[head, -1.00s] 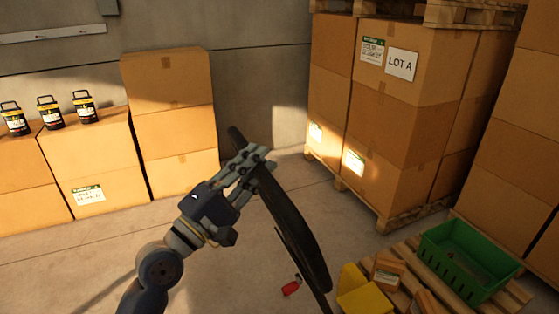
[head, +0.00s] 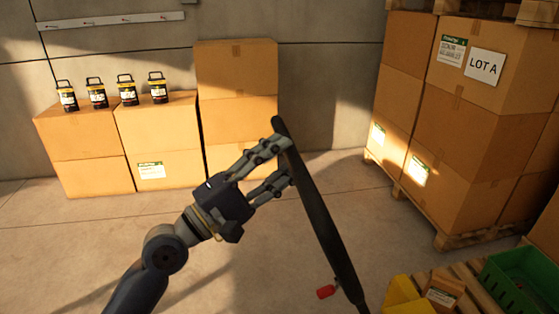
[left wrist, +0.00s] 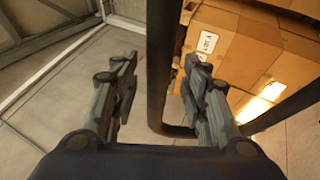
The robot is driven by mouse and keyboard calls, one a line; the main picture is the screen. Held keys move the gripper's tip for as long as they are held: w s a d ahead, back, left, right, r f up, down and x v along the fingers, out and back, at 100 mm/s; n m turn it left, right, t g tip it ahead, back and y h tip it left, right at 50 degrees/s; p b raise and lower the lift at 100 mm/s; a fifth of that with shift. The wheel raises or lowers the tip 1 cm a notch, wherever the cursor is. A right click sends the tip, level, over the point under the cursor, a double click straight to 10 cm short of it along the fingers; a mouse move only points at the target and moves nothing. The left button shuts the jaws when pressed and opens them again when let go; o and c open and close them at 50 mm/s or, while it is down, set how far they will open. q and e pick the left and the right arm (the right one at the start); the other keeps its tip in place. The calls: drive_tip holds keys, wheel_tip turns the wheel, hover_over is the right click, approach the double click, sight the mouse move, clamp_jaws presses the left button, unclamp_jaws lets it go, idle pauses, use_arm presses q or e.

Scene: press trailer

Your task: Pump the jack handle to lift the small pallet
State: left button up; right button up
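The black jack handle (head: 318,222) is a tall loop seen nearly edge-on in the head view, slanting down to the right. My left gripper (head: 284,164) is at its upper part, with the fingers apart and the tips at the bar. In the left wrist view, the handle (left wrist: 160,70) stands between the two spread fingers (left wrist: 165,75); neither finger clearly presses on it. A small red part (head: 326,292) is beside the handle's lower end. The small pallet (head: 466,280) shows partly at the lower right. The jack's base is out of frame. My right gripper is not in view.
A green crate (head: 520,283), a small carton (head: 443,292) and a yellow object (head: 405,296) are at the small pallet. Large stacked cartons (head: 470,125) labelled LOT A stand at right. Cartons (head: 158,140) with several lanterns line the back wall. Floor between is clear.

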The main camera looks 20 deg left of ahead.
use_arm(q)
drive_tip(key=v, duration=0.7)
drive_tip(key=shift+s, duration=0.25)
idle(0.5)
idle(0.5)
